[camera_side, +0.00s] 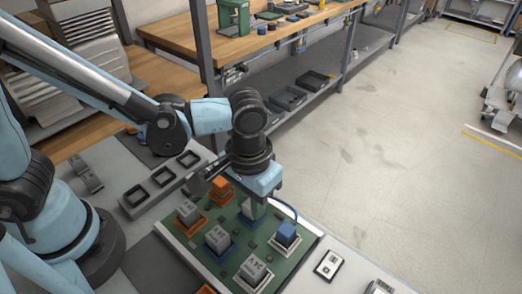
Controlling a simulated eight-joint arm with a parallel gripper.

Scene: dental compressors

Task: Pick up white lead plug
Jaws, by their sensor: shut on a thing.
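My gripper (252,211) points down over the back part of a green board (234,249). It is shut on a pale, whitish plug (252,208), which I take to be the white lead plug. My gripper's light-blue body covers the plug's top, and I cannot tell whether its bottom touches the board. A blue plug (287,232) sits in a white socket to the right, with a blue cable arching from near my gripper. An orange plug (221,187) stands to the left of my gripper.
Grey blocks marked with dark print stand on the board: one in an orange socket (188,212), one in a blue socket (217,238), one in a white socket (253,268). Black trays (162,176) lie to the left. A small white-framed item (328,264) lies right of the board.

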